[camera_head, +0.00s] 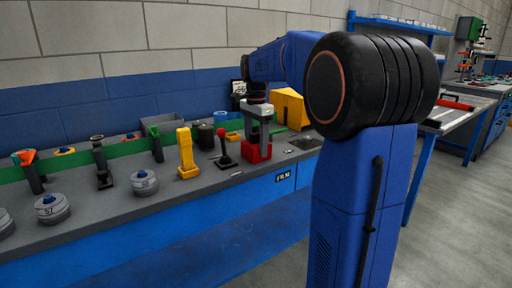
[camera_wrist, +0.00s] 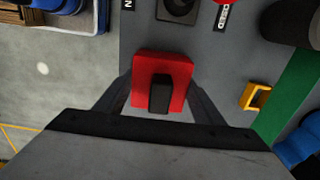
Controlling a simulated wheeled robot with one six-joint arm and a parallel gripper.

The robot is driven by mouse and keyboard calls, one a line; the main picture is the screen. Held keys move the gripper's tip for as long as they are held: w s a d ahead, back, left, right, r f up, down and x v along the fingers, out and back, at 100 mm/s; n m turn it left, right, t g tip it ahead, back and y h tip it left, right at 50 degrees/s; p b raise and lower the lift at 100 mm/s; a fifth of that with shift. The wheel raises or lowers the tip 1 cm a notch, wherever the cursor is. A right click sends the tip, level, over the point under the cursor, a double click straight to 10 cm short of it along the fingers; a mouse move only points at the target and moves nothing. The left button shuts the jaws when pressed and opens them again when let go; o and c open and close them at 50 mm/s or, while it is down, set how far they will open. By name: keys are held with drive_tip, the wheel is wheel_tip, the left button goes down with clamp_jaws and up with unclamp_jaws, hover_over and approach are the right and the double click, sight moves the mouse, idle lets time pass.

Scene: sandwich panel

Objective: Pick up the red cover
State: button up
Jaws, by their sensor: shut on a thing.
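In the wrist view my gripper (camera_wrist: 160,98) has a finger at each side of the cover. I cannot tell whether the cover's underside touches the bench top.
The grey bench top (camera_head: 110,212) holds a yellow handle (camera_head: 186,155), a black lever (camera_head: 224,150), several other levers and round grey knobs to the left. A yellow box (camera_head: 290,108) stands behind to the right. Open floor lies in front of the bench.

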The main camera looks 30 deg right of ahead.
drive_tip(key=shift+r, duration=0.1)
wheel_tip(320, 180, up, 10)
drive_tip(key=shift+f, duration=0.1)
idle(0.4)
idle(0.4)
drive_tip(key=shift+r, duration=1)
idle(0.7)
